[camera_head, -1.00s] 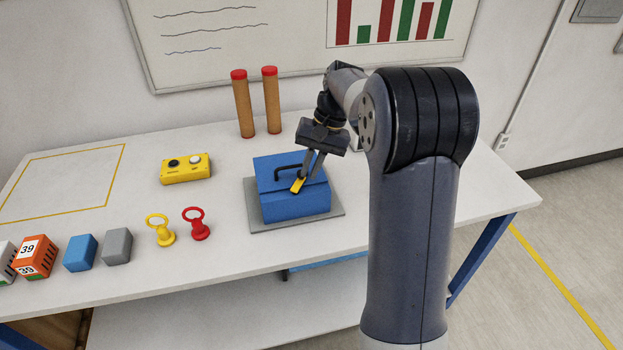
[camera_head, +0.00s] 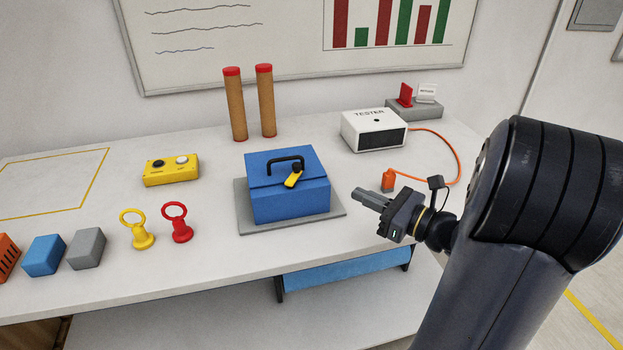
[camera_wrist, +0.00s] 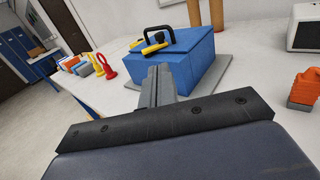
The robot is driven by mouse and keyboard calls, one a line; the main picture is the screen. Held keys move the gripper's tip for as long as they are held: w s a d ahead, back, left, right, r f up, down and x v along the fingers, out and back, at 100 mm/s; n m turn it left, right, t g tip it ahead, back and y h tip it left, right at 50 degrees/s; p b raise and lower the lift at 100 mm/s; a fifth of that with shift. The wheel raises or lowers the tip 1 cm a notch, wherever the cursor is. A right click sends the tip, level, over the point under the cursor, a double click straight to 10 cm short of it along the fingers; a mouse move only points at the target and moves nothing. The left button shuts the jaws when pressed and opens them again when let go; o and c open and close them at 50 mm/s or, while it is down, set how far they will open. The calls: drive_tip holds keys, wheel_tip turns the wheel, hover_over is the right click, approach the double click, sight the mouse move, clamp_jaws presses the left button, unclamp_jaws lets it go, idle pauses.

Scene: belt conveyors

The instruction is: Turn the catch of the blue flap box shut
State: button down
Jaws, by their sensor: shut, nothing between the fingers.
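The blue flap box (camera_head: 290,203) stands on a grey plate (camera_head: 243,222) near the middle of the table, its lid down with a black handle on top. Its yellow catch (camera_head: 293,179) lies slantwise at the lid's front edge, pivoting at a dark knob; whether it is latched I cannot tell. My gripper (camera_head: 358,195) is shut and empty, to the right of the box and apart from it. In the wrist view the box (camera_wrist: 190,65) and yellow catch (camera_wrist: 154,48) show beyond the closed fingers (camera_wrist: 158,72), which hide part of the box.
A white tester (camera_head: 373,130) with an orange cable stands behind right; its orange plug (camera_head: 388,180) is near my gripper. A yellow button box (camera_head: 170,170), two brown posts (camera_head: 266,102), yellow ring (camera_head: 138,230) and red ring (camera_head: 178,223) stand left of the box or behind it.

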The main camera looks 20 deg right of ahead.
sight(301, 168)
drive_tip(key=x, duration=1.3)
drive_tip(key=shift+w+a, duration=0.25)
drive_tip(key=shift+a, duration=0.05)
drive_tip(key=shift+p, duration=0.3)
drive_tip(key=n+g+y, duration=0.1)
drive_tip(key=w+n+g+y+p, duration=0.1)
drive_tip(key=shift+d+r+y, duration=0.1)
drive_tip(key=shift+r+y, duration=0.05)
drive_tip(key=shift+y, duration=0.15)
drive_tip(key=shift+w+n+g+y+p, duration=0.25)
drive_tip(key=shift+n+g+y+p, duration=0.15)
drive_tip(key=shift+n+g+y, duration=0.35)
drive_tip(key=shift+w+n+g+y+p, duration=0.2)
drive_tip(key=shift+n+g+y+p, duration=0.25)
drive_tip(key=shift+g, duration=0.5)
